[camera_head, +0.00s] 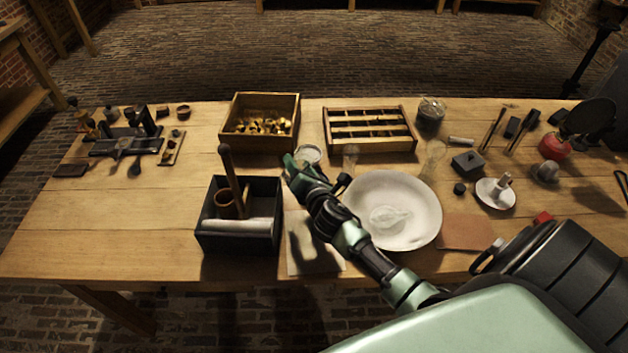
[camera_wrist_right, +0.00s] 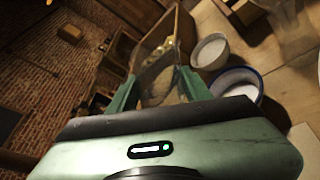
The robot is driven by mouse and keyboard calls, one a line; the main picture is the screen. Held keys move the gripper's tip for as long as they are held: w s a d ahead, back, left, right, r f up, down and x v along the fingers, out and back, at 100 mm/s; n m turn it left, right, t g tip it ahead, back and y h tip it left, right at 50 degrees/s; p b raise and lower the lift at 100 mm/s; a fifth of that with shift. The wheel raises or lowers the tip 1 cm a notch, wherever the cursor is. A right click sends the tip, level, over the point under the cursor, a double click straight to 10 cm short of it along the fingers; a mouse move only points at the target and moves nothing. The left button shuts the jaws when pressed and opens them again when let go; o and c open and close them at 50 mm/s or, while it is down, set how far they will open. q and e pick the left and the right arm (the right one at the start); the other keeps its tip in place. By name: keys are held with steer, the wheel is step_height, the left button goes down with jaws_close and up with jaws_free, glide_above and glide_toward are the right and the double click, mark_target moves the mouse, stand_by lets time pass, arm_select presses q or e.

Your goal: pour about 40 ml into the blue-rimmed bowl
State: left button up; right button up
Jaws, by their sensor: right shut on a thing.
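My right gripper (camera_head: 291,166) is over the middle of the table, left of the large white basin (camera_head: 425,215). In the right wrist view it (camera_wrist_right: 158,80) is shut on a clear glass vessel (camera_wrist_right: 158,62), which looks tilted in that view; its contents are not clear. The blue-rimmed bowl (camera_wrist_right: 240,84) stands just right of the fingers in the wrist view, with pale contents. A second pale round bowl (camera_wrist_right: 211,50) stands beyond it. In the head view one small round bowl (camera_head: 308,153) shows beside the gripper; I cannot tell which one it is. My left gripper is out of view.
A wooden box of brass pieces (camera_head: 258,140) and a slotted wooden rack (camera_head: 370,140) stand behind the gripper. A black box (camera_head: 238,247) stands at front left. The left front of the table is clear.

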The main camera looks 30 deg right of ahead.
steer(key=shift+d+r+m, duration=0.1)
steer(key=shift+r+m, duration=0.05)
steer(key=shift+m, duration=0.15)
steer(key=shift+r+p, duration=0.4)
steer(key=shift+p, duration=0.3)
steer(key=shift+r+m+y+p, duration=0.25)
steer(key=shift+m+y+p, duration=0.15)
steer(key=shift+m+p, duration=0.2)
steer(key=shift+f, duration=0.25)
steer(key=shift+m, duration=0.3)
steer(key=shift+f+m+y, duration=0.45)
steer(key=shift+m+y, duration=0.05)
steer(key=shift+m, duration=0.2)
steer(key=shift+s+a, duration=0.1)
steer(key=shift+a, duration=0.15)
steer(key=shift+s+a+f+g, duration=0.1)
steer(key=shift+s+a+g, duration=0.05)
steer(key=shift+a, duration=0.4)
steer(key=shift+s+a+f+g, duration=0.1)
steer(key=shift+a+g, duration=0.05)
steer(key=shift+a, duration=0.35)
